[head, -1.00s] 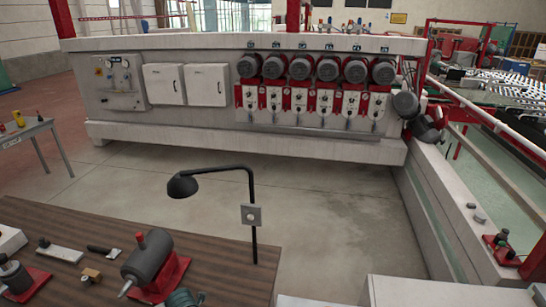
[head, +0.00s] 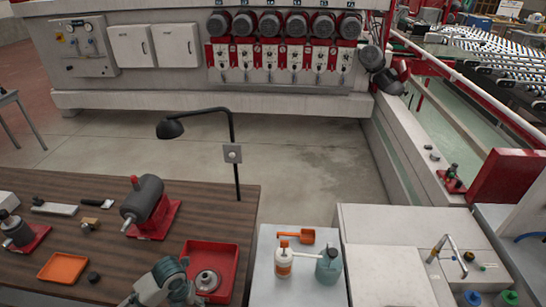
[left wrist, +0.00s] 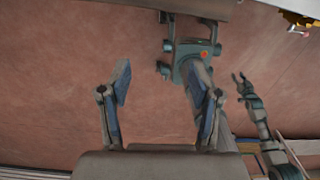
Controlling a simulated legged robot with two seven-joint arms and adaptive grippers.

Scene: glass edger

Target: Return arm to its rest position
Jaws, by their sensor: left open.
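My left gripper (left wrist: 160,78) is open in the left wrist view. Its two dark fingers stand apart, with nothing held between them. Behind them is a reddish-brown floor, and a teal-grey part of my own body shows just beyond the fingers. A dark jointed arm with a small clawed end (left wrist: 243,88) shows at the right of that view. It looks like my right gripper, but it is too small and blurred to tell its jaws. In the head view, a teal-grey part of my arm (head: 168,278) is at the bottom edge over the wooden bench; its fingers are not clear.
The wooden bench (head: 120,215) holds a grey motor on a red base (head: 146,203), a red tray (head: 224,260) with a round part, and an orange tray (head: 63,267). A white table (head: 265,290) holds bottles. The edger (head: 150,85) stands behind.

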